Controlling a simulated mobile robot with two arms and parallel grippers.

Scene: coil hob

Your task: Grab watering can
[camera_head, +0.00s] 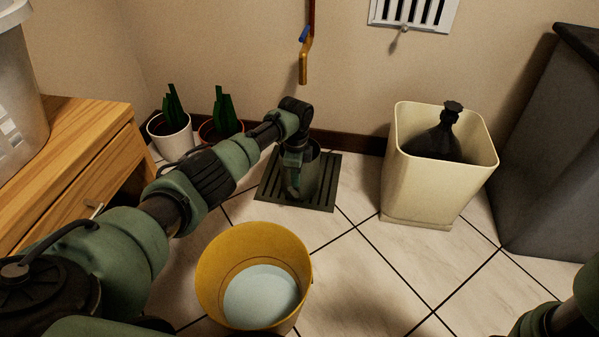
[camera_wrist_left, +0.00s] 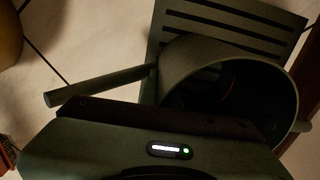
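The watering can (camera_head: 311,178) is a dark green can standing on the dark slatted floor grate (camera_head: 323,197) below the tap. My left gripper (camera_head: 293,184) reaches down at the can's near left side and covers part of it. In the left wrist view the can (camera_wrist_left: 190,62) shows its round open top, with a thin tube sticking out to the left. The gripper body lies right beside the can there. The fingers are hidden, so I cannot tell whether they are open or shut, or touching the can. Only part of my right arm shows, at the lower right.
A yellow bucket (camera_head: 215,262) with pale contents stands in front. A cream bin (camera_head: 425,188) holding a black bag (camera_head: 435,142) stands right of the grate. Two potted plants (camera_head: 173,138) are behind my left arm. A wooden cabinet (camera_head: 75,160) is left; tiles between bucket and bin are clear.

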